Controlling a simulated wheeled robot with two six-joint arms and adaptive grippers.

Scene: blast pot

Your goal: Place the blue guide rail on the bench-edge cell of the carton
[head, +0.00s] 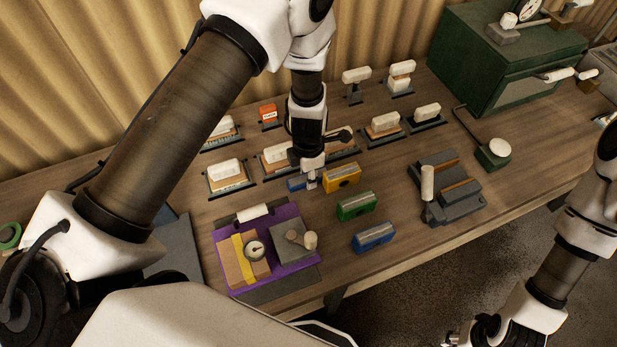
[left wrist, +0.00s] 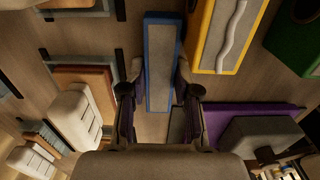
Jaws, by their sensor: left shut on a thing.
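My left gripper (head: 312,184) points down over the middle of the bench and is shut on a long block with blue sides and a grey top, which I take as the blue guide rail (head: 296,184). In the left wrist view the rail (left wrist: 162,65) lies between the two fingers (left wrist: 158,95), its far end reaching past them. I cannot tell whether it touches the bench. A purple tray (head: 222,235) holds a tan box with a yellow band and a dial, and a grey block. I cannot tell which thing is the carton. My right gripper (head: 480,334) is at the bottom right, partly cut off.
A yellow block (head: 342,178) stands close right of the held rail, with a green block (head: 356,206) and another blue block (head: 373,237) nearer the front. White-topped pieces stand behind. A dark grey fixture (head: 455,190) stands to the right. Bare bench lies between.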

